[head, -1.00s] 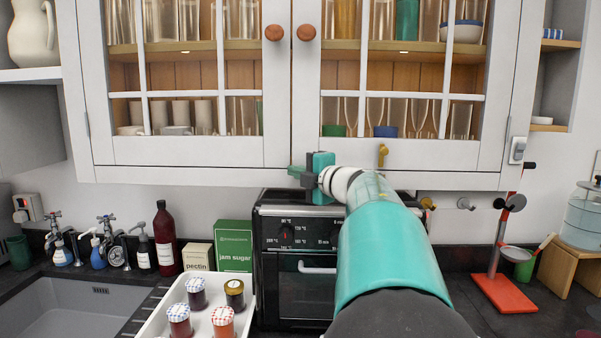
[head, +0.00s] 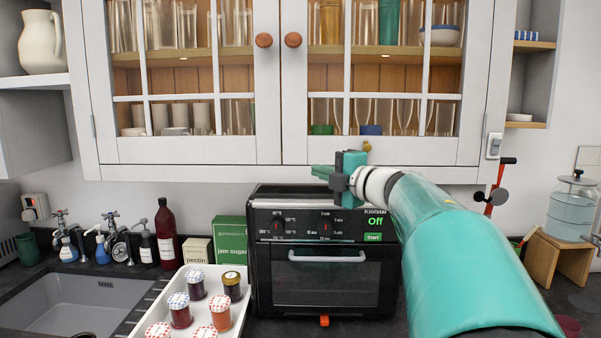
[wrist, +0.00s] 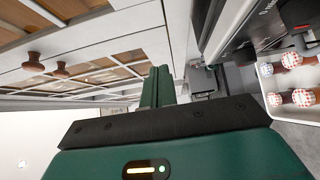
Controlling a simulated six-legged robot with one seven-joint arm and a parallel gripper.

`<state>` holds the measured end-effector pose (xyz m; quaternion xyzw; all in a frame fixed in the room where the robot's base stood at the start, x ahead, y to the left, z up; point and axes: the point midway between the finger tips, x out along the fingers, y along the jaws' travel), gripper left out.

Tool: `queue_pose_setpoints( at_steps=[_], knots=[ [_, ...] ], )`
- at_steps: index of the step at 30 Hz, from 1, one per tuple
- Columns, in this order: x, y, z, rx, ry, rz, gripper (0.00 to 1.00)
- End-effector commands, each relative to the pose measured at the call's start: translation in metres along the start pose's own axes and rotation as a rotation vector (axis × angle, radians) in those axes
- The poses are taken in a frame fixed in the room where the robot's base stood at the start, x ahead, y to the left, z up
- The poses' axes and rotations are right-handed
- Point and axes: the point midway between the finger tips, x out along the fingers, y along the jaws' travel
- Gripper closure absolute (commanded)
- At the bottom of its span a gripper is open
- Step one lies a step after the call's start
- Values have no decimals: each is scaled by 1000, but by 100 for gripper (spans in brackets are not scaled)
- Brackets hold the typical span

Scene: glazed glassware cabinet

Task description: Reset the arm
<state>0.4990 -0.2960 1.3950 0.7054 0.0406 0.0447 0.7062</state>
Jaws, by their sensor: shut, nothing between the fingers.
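My gripper (head: 324,173) is in front of the lower edge of the glazed cabinet (head: 200,151), above the black oven (head: 330,265). Its green fingers point left in the head view and are together with nothing between them. In the wrist view my gripper (wrist: 161,85) shows its fingers closed side by side. My teal arm reaches in from the lower right and hides part of the counter and the wall behind it. Both cabinet doors are shut, with round wooden knobs (head: 264,40).
A white tray (head: 245,285) with several jam jars stands left of the oven. A jam sugar box (head: 230,240), a pectin box (head: 197,251) and a dark red bottle (head: 166,235) stand behind it. A sink (head: 70,305) is at left. A glass dispenser (head: 572,210) stands at right.

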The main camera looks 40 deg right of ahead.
Motion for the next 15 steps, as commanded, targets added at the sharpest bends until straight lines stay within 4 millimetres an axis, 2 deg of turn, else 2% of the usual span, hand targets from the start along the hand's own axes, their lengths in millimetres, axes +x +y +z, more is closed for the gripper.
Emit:
queue_pose_setpoints(
  at_steps=[10,15],
  knots=[
    [-2,0,-4,26,-13,14,100],
    [-4,10,-12,221,-140,122,100]
  ],
)
